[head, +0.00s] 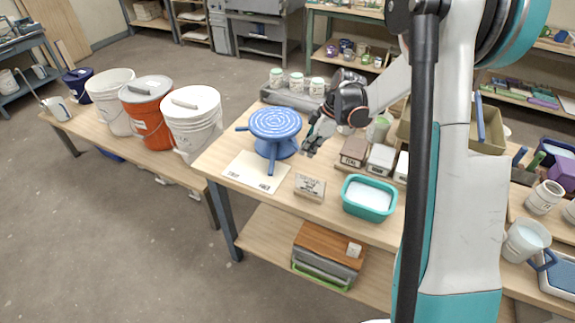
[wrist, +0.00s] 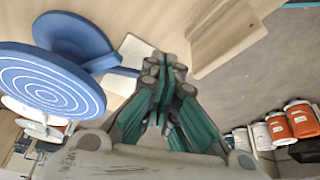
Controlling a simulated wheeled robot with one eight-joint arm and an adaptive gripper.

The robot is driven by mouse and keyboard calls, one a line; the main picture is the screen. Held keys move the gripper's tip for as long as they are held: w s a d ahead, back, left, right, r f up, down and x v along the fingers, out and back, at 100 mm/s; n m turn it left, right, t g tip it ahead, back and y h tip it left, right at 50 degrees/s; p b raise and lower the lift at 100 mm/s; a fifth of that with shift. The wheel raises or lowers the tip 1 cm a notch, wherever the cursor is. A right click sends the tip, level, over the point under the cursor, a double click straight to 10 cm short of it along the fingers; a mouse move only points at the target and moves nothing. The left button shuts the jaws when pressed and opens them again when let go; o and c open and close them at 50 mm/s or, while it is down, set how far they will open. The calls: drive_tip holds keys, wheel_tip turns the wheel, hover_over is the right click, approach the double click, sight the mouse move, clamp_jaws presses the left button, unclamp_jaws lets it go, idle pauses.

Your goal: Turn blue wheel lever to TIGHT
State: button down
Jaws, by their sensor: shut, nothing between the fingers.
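The blue wheel (head: 275,124) has a round top with white rings and stands on a blue base (head: 275,148). A short blue bar (head: 242,128) sticks out at the left. My gripper (head: 308,150) is shut and empty, to the right of the wheel and apart from it in the head view. In the wrist view, the wheel (wrist: 50,82) is at the left, and a blue lever (wrist: 122,71) ends just left of my fingertips (wrist: 165,65).
A small printed block (head: 309,187) and a teal tub (head: 369,198) stand near the table's front. Brown and white boxes (head: 381,160) are right of my gripper. Several jars (head: 297,82) stand behind the wheel. Orange (head: 148,106) and white buckets (head: 193,120) stand on a bench at left.

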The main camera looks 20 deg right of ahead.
drive_tip(key=b+x, duration=0.3)
drive_tip(key=x, duration=0.7)
drive_tip(key=a, duration=0.1)
drive_tip(key=w+a+b, duration=0.1)
drive_tip(key=a, duration=0.1)
drive_tip(key=shift+w+a+b, duration=0.2)
drive_tip(key=shift+a+b, duration=0.15)
drive_tip(key=shift+a, duration=0.15)
drive_tip(key=shift+w+a+m, duration=0.2)
drive_tip(key=shift+a+m, duration=0.4)
drive_tip(key=shift+a, duration=0.3)
drive_tip(key=a+m, duration=0.1)
drive_tip(key=w+a+m+t, duration=0.1)
drive_tip(key=a, duration=0.1)
drive_tip(key=w+a+m+h, duration=0.1)
drive_tip(key=a, duration=0.1)
drive_tip(key=shift+w+a+m, duration=0.15)
drive_tip(key=shift+a+m, duration=0.1)
drive_tip(key=shift+m, duration=0.15)
drive_tip(key=shift+m+t, duration=0.4)
drive_tip(key=shift+m, duration=0.2)
drive_tip(key=w+a, duration=0.3)
drive_tip(key=shift+w+a+r, duration=0.1)
drive_tip(key=shift+w+a, duration=0.6)
drive_tip(key=shift+w, duration=0.1)
